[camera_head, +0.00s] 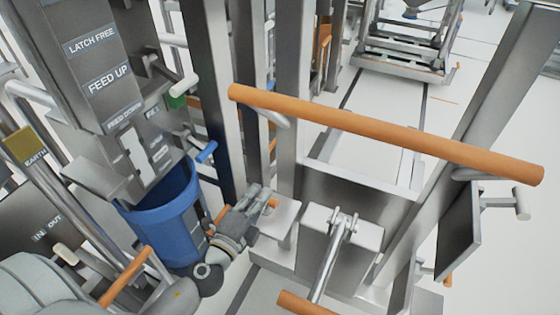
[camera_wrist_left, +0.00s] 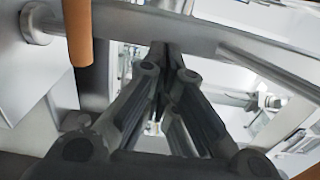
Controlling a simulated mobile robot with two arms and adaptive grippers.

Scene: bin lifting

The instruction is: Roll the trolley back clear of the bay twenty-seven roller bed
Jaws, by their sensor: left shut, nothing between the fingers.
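A long orange handle bar (camera_head: 385,132) crosses the middle of the head view, fixed to grey metal uprights; it looks like a push handle, but I cannot tell for sure that it is the trolley's. My left gripper (camera_head: 266,197) is shut and empty, below the bar's left end and close to a grey plate (camera_head: 283,222). In the left wrist view its fingers (camera_wrist_left: 163,55) meet in front of a grey metal bar (camera_wrist_left: 195,38); I cannot tell whether they touch it. The roller bed and its bay number cannot be made out. My right gripper is not in view.
A blue bin (camera_head: 160,222) stands at left beneath a grey panel (camera_head: 100,75) reading "LATCH FREE" and "FEED UP". A low wheeled metal frame (camera_head: 405,55) stands at the back on pale floor. A dark flat panel (camera_head: 460,232) is at right. An orange rod (camera_wrist_left: 78,32) hangs beside my left gripper.

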